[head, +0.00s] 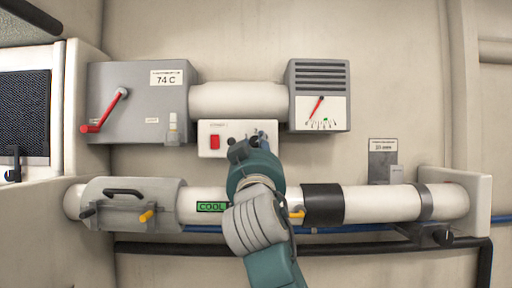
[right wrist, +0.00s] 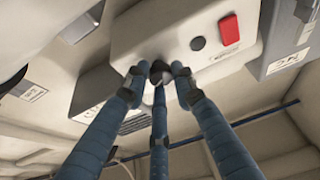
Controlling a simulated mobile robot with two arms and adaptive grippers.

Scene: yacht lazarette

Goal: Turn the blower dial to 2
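The blower dial (right wrist: 160,70) is a small dark knob on the white control box (head: 211,128). In the head view my right gripper (head: 252,146) reaches up in front of that box and largely hides the dial. A printed 2 shows just above the fingers. In the right wrist view the three blue fingers of my right gripper (right wrist: 160,80) surround the dial, their tips close beside it. I cannot tell whether they press on it, nor which number the dial points to. My left gripper is not in view.
The box also carries a red switch (head: 214,142). A grey unit with a red lever (head: 104,110) stands left, and a gauge box (head: 320,112) right.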

